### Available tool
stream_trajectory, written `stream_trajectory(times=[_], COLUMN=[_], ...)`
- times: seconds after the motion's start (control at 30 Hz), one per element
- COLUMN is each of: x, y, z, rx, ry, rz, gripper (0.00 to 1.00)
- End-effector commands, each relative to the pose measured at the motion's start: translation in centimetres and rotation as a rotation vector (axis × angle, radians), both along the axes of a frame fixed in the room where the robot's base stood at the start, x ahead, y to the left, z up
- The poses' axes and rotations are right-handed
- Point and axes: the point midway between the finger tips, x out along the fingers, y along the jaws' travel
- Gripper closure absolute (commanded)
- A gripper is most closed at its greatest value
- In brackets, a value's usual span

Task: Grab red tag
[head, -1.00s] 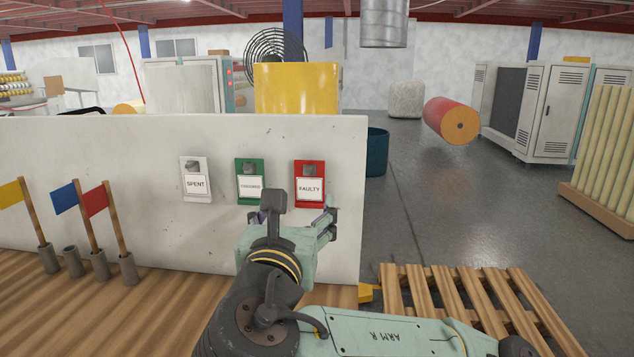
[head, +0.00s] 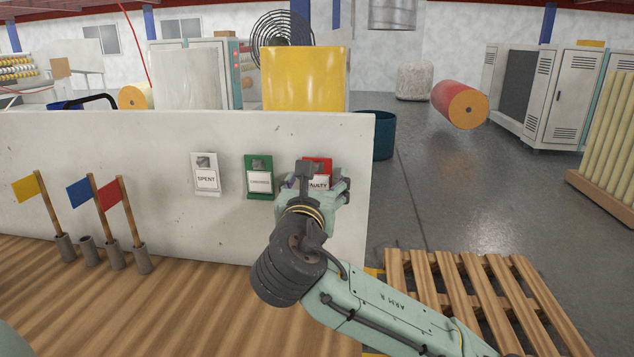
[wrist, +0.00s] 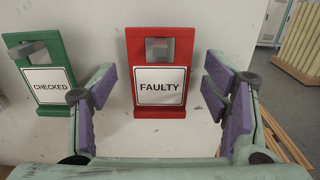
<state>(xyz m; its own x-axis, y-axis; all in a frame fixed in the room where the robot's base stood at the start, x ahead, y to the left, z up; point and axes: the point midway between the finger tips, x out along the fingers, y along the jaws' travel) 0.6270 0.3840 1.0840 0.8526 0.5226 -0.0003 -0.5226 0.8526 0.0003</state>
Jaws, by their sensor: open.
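The red tag (wrist: 160,113), lettered FAULTY, hangs on the upright white panel (head: 120,150) from a grey peg or clip at its top. In the head view the red tag (head: 318,165) is partly hidden behind my gripper. In the wrist view my gripper (wrist: 162,92) is open, its purple pads either side of the tag with a gap on each side. In the head view my gripper (head: 318,190) is in front of the panel. I cannot tell how far the fingertips are from the panel.
The green CHECKED tag (head: 259,178) hangs left of the red one, and the white SPENT tag (head: 206,175) further left. Small flags in holders, including a red flag (head: 112,195), stand on the wooden table (head: 130,310). A wooden pallet (head: 470,290) lies at the right.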

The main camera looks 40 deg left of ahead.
Motion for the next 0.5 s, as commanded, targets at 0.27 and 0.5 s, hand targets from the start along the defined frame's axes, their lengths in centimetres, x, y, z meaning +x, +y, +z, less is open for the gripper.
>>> stream_trajectory(times=[0.27, 0.5], x=[-0.05, -0.06], y=[-0.02, -0.02], z=[-0.02, -0.01], rx=[0.0, 0.0], ry=[0.0, 0.0], rz=[0.0, 0.0], gripper=[0.41, 0.57])
